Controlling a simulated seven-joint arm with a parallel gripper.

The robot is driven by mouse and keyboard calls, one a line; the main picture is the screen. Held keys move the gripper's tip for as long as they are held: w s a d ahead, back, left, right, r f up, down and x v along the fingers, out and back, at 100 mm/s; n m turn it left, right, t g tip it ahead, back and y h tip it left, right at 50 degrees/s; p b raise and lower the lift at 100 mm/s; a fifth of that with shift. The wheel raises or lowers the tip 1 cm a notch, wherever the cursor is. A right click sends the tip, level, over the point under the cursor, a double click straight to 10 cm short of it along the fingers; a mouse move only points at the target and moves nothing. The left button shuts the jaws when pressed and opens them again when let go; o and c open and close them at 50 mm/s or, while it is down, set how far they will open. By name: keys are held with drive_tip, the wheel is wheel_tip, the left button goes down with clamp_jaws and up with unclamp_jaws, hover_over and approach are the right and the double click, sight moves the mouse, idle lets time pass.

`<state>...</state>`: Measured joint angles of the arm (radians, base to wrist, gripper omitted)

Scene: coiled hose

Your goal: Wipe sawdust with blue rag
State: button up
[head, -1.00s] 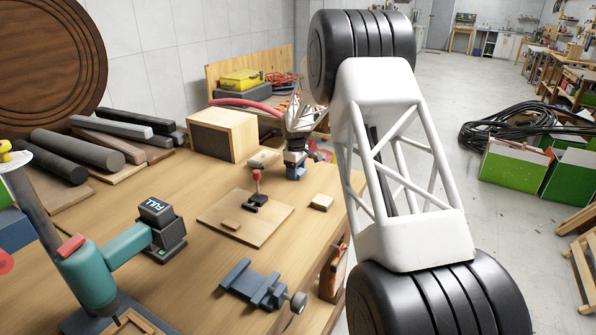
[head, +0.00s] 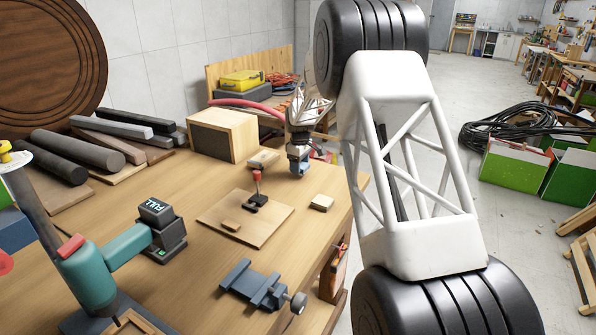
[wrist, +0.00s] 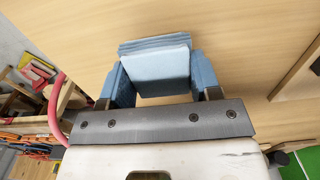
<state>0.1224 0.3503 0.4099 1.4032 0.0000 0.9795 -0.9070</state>
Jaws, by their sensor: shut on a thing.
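My gripper (head: 299,163) is over the far right part of the workbench in the head view, pointing down. In the wrist view, its two blue fingers (wrist: 159,76) are shut on the folded blue rag (wrist: 155,64), with bare light wood below it. The rag is small and partly hidden in the head view, and I cannot tell whether it touches the bench top. I cannot make out any sawdust in either view.
The workbench (head: 190,290) holds a wooden box (head: 224,135), a board with a red-handled clamp (head: 257,190), small wood blocks (head: 321,203) and a blue-grey vise (head: 252,284). A teal tool arm (head: 92,270) stands at front left. A red hose (head: 240,103) lies behind.

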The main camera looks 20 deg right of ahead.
drive_tip(key=shift+r, duration=2.6)
drive_tip(key=shift+a, duration=0.1)
